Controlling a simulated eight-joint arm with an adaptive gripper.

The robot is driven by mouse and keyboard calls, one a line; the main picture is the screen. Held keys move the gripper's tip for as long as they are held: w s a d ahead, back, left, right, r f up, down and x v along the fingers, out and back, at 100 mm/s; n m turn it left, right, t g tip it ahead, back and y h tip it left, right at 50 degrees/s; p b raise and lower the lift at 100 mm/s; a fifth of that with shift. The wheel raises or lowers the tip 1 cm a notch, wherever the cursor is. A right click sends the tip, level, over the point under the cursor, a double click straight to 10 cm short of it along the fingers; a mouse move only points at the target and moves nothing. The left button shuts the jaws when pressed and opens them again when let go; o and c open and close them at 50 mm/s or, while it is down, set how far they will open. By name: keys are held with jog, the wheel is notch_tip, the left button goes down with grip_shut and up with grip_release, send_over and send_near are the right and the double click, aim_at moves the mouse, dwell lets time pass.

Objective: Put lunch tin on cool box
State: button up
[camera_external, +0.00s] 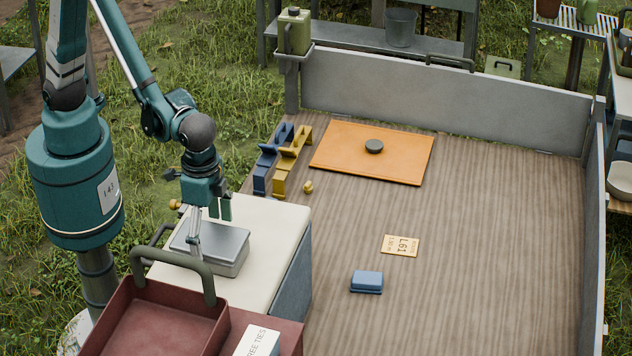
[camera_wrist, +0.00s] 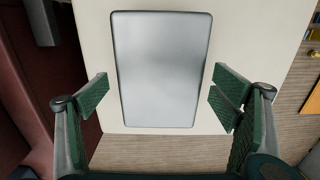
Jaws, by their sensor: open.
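The lunch tin (camera_external: 218,243), a grey metal box with a flat lid, sits on the white lid of the cool box (camera_external: 283,222). In the wrist view the tin (camera_wrist: 162,68) appears upright and flat, with the pale cool box lid (camera_wrist: 235,45) around it. My gripper (camera_external: 209,222) is open just above the tin. In the wrist view its green finger pads (camera_wrist: 160,98) stand apart to either side of the tin's near end, with visible gaps. The tin's underside is hidden.
A red toolbox (camera_external: 165,325) with a tall handle stands close in front of the cool box. On the wooden deck are blue and yellow brackets (camera_external: 290,160), an orange board (camera_external: 350,155) with a dark puck, a tag (camera_external: 400,245) and a blue block (camera_external: 367,281). The right deck is clear.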

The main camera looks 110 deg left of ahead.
aim_at(210, 235)
jog(key=shift+r, duration=4.25)
jog(key=shift+a+r, duration=0.1)
jog(key=shift+a, duration=0.05)
jog(key=s+a+r+t, duration=0.2)
jog(key=s+a+r, duration=0.1)
jog(key=a+r, duration=0.3)
jog(key=s+a+r+t, duration=0.1)
jog(key=s+a+r, duration=0.25)
jog(key=a, duration=0.55)
jog(key=s+a+r+t, duration=0.3)
jog(key=s+a+t, duration=0.1)
jog(key=s+a, duration=0.6)
jog(key=a, duration=0.2)
jog(key=shift+s+a, duration=0.35)
